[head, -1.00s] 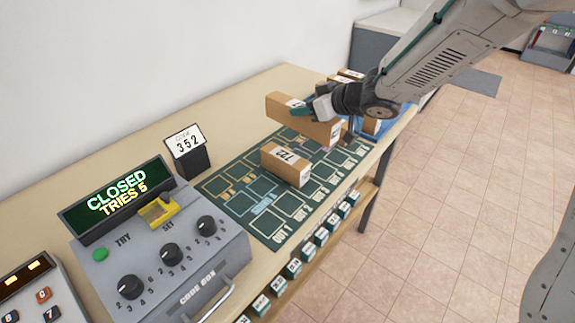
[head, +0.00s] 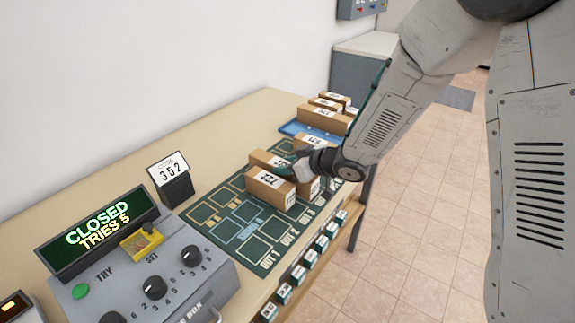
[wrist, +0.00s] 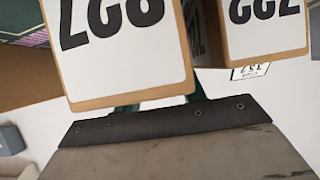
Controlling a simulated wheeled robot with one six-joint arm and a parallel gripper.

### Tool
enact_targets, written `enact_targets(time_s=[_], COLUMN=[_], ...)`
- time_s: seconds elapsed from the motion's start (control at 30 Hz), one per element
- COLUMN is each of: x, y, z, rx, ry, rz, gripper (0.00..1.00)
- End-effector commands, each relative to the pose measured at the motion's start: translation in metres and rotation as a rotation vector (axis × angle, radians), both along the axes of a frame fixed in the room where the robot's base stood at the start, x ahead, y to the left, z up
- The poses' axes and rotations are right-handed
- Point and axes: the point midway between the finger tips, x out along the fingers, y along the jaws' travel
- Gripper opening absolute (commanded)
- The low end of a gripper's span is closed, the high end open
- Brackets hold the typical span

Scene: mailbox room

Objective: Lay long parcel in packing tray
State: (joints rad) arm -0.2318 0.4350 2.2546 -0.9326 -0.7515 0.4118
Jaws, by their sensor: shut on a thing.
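In the wrist view the long parcel's white label (wrist: 115,45) fills the upper left, upside down. The fingers and part of the parcel hide each other, and I cannot tell whether its underside touches the mat. A blue tray (head: 291,129), which looks like the packing tray, lies farther back on the table, beyond my gripper. Several brown parcels stand in or beside it.
Another parcel (head: 309,143) stands between my gripper and the blue tray. The code box (head: 150,270) and a 352 card (head: 168,172) are nearer. The table's left back is clear.

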Motion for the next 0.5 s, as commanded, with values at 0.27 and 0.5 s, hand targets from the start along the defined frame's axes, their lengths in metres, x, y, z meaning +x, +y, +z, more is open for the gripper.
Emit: enact_targets(time_s=[0.27,0.5], x=[0.0001,0.0001], y=[0.0,0.0], z=[-0.0022,-0.0006], rx=[0.0,-0.001], ry=[0.0,-0.001], rz=[0.0,0.0], gripper=[0.5,0.5])
